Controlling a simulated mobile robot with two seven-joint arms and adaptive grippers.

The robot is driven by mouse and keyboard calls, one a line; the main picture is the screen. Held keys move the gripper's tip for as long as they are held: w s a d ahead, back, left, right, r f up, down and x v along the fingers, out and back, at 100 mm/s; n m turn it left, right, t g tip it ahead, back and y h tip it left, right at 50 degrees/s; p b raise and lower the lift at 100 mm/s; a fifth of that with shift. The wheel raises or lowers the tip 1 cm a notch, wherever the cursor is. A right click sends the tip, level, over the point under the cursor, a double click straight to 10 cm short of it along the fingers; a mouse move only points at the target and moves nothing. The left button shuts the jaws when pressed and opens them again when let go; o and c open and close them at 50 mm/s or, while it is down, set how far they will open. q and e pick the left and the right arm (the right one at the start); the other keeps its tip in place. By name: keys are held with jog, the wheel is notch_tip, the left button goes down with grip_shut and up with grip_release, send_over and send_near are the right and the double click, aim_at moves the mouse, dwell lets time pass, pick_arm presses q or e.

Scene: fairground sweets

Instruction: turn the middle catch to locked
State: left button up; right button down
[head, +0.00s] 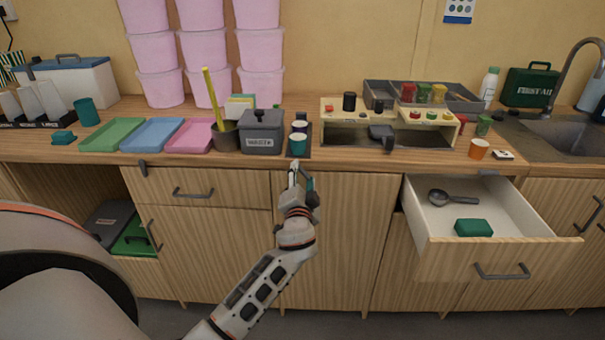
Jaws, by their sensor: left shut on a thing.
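My left gripper (299,174) reaches up to the counter's front edge, above the closed front in the middle. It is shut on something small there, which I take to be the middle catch. The fingers cover it, so its turn position cannot be made out. A dark left catch (143,168) hangs down from the counter edge above the closed left drawer. A grey right catch (488,172) lies flat along the edge above the open right drawer. My right gripper is not in view.
The open drawer (475,260) juts out at the right, holding a dark scoop (452,198) and a green block (473,228). A teal cup (298,144) and a grey lidded waste bin (262,133) stand on the counter just behind my gripper.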

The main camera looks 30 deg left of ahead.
pick_arm(q)
jog(key=m, duration=0.1)
jog(key=m+p, duration=0.1)
jog(key=m, duration=0.1)
jog(key=shift+s+a+m, duration=0.15)
jog(key=shift+a+m, duration=0.05)
jog(key=shift+m, duration=0.1)
jog(key=shift+a+f+m+p, duration=0.1)
jog(key=shift+m+p, duration=0.4)
jog(key=shift+m, duration=0.3)
jog(key=shift+s+a+f+m+p, duration=0.15)
jog(key=shift+m+p, duration=0.25)
jog(key=shift+m, duration=0.6)
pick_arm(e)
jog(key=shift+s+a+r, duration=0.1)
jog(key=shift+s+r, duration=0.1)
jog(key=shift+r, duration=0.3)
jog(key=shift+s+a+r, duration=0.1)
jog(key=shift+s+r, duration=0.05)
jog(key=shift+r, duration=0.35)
pick_arm(q)
jog(key=shift+m, duration=0.3)
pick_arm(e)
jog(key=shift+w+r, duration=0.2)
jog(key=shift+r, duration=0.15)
pick_arm(q)
jog(key=o, duration=1.1)
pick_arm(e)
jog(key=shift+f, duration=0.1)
